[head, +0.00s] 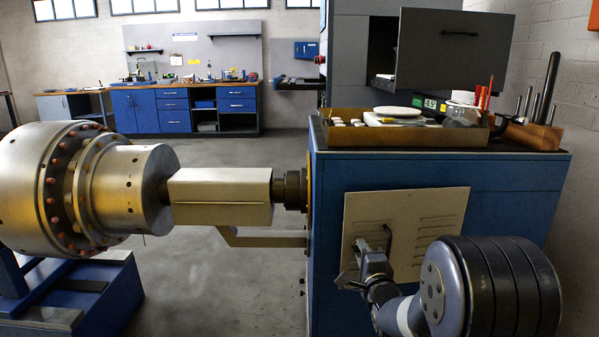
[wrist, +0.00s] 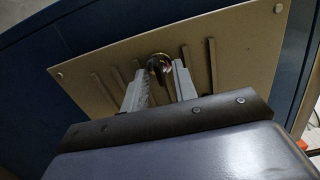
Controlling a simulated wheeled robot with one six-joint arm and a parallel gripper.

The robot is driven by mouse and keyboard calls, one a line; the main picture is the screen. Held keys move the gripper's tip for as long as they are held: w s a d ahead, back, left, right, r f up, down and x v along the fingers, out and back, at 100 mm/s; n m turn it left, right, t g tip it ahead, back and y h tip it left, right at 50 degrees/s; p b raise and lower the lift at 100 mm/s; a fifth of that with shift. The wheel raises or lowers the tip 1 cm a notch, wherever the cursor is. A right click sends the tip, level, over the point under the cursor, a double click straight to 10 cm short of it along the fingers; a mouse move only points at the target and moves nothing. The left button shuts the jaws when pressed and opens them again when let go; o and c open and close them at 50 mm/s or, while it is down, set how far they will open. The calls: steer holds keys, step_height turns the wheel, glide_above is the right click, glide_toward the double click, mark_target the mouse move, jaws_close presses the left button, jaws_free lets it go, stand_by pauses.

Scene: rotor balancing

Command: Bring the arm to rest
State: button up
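My gripper (head: 364,257) is low at the right in the head view, in front of the beige slotted panel (head: 362,205) on the blue cabinet. Its two fingers stand apart, and no held object shows between them in the head view. In the wrist view, the spread fingers of my gripper (wrist: 159,67) point toward the same panel (wrist: 110,75). A small, dark, shiny round thing (wrist: 158,62) shows between the fingertips; I cannot tell what it is or whether it touches them. My arm's thick dark joint fills the lower right of the head view.
A blue cabinet (head: 330,260) stands close by, with a tray (head: 400,138) of small parts and a scale on top. A large metal rotor (head: 140,190) lies at left on a blue stand (head: 100,300). Grey floor (head: 225,270) lies open between them. A workbench (head: 185,108) stands far back.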

steer(key=s+d+p, duration=0.1)
steer(key=s+p, duration=0.1)
steer(key=s, duration=0.9)
steer(key=w+a+n+p, duration=0.1)
steer(key=w+n+p, duration=0.3)
steer(key=w+n, duration=0.7)
steer(key=n, duration=0.7)
steer(key=shift+a+r, duration=0.15)
stand_by(0.5)
stand_by(0.4)
